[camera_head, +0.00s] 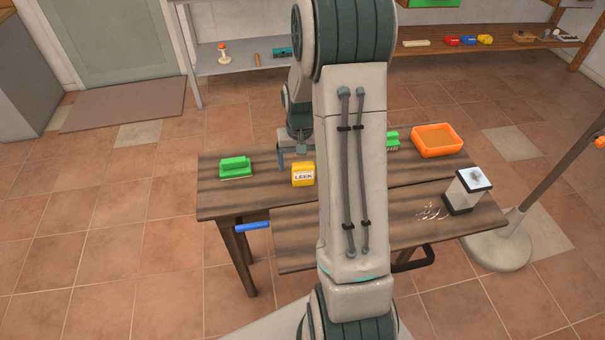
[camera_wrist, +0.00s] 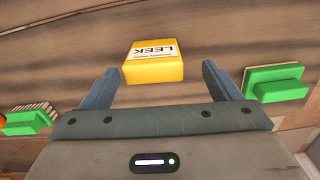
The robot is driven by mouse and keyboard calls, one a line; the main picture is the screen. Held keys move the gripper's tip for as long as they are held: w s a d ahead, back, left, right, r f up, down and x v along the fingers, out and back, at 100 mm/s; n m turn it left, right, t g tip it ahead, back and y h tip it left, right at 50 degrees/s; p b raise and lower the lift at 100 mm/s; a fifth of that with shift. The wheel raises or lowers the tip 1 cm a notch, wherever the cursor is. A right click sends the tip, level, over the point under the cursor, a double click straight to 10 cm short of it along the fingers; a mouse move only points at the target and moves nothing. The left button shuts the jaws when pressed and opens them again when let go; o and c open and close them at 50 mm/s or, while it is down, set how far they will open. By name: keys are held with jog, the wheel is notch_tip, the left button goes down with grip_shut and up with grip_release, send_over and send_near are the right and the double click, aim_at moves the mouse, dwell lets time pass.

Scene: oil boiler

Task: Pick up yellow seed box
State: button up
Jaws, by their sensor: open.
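The yellow seed box (camera_head: 302,175) stands on the wooden table, left of my arm in the head view. It has a white label reading "LEEK". In the wrist view the yellow seed box (camera_wrist: 154,66) lies ahead of my gripper (camera_wrist: 160,82), roughly between the lines of the two fingers. My gripper is open and empty, with the fingers apart on either side and not visibly touching the box.
A green brush-like object (camera_head: 236,167) lies left on the table (camera_head: 215,203), and another green brush (camera_head: 392,140) lies right of my arm. An orange tray (camera_head: 437,140) and a white-and-black device (camera_head: 467,190) stand further right.

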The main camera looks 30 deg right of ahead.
aim_at(303, 173)
jog(key=shift+s+d+f+p, duration=0.1)
jog(key=shift+d+f+p, duration=0.1)
jog(key=shift+f, duration=1.15)
jog(key=shift+s+d+f+p, duration=0.1)
jog(key=shift+f+p, duration=0.05)
jog(key=shift+f, duration=1.2)
jog(key=c, duration=1)
jog(key=shift+c, duration=0.2)
jog(key=shift+r, duration=0.2)
